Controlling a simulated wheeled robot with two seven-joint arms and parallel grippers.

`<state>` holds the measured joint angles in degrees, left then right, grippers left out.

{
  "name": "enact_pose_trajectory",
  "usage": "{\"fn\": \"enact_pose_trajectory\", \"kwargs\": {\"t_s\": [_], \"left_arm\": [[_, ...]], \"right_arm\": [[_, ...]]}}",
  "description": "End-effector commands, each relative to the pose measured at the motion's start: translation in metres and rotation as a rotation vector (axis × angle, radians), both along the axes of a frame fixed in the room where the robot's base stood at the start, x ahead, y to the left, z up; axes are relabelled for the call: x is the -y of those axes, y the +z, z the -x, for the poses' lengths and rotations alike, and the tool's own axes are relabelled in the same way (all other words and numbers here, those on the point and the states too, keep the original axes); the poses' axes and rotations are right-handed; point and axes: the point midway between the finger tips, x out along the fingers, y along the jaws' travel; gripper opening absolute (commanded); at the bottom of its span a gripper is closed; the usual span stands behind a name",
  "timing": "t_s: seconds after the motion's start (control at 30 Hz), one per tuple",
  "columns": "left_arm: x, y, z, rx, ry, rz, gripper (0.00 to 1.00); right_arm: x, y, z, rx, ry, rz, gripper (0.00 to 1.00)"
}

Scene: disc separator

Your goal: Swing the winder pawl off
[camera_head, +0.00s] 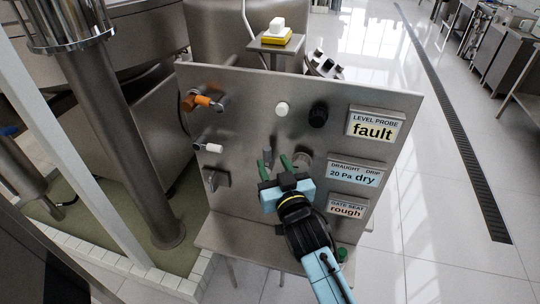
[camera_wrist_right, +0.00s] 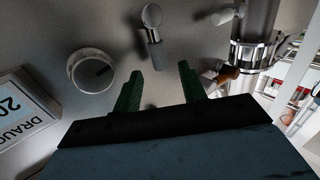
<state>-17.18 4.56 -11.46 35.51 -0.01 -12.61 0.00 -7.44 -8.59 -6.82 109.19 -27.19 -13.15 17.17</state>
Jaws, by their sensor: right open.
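A short metal lever with a grey sleeve (camera_head: 267,154) stands out from the steel panel (camera_head: 245,110). None of the controls is labelled as the winder pawl, so I cannot tell for certain that this lever is it. In the right wrist view the lever (camera_wrist_right: 155,52) has a round metal end at the top. My right gripper (camera_head: 275,164) is in front of the panel, low and near its middle. Its green fingers (camera_wrist_right: 158,82) are apart, with nothing between them, and the lever lies just beyond their tips. My left gripper is not in view.
A round dial (camera_head: 303,160) is close right of the right gripper. White (camera_head: 282,109) and black (camera_head: 318,115) knobs sit above. Signs (camera_head: 373,127) line the right.

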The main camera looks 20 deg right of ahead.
Motion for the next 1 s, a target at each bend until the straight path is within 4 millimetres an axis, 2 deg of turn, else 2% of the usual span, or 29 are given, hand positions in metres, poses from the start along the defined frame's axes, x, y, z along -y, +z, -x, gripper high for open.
{"fn": "enact_pose_trajectory", "kwargs": {"t_s": [0.1, 0.2, 0.6, 0.9, 1.0], "left_arm": [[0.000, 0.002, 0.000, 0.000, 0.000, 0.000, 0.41], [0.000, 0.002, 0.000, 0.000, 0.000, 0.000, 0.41], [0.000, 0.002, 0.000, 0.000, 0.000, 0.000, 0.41], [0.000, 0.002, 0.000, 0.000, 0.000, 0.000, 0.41], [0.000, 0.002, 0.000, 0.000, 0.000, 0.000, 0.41]], "right_arm": [[0.000, 0.001, -0.018, 0.001, 0.000, 0.000, 0.41], [0.000, 0.000, -0.027, 0.000, 0.000, -0.001, 0.41], [0.001, 0.000, -0.033, 0.000, 0.000, 0.000, 0.41], [0.000, 0.000, -0.033, 0.000, 0.000, 0.000, 0.02], [0.000, 0.000, -0.033, 0.000, 0.000, 0.000, 0.00]]}}
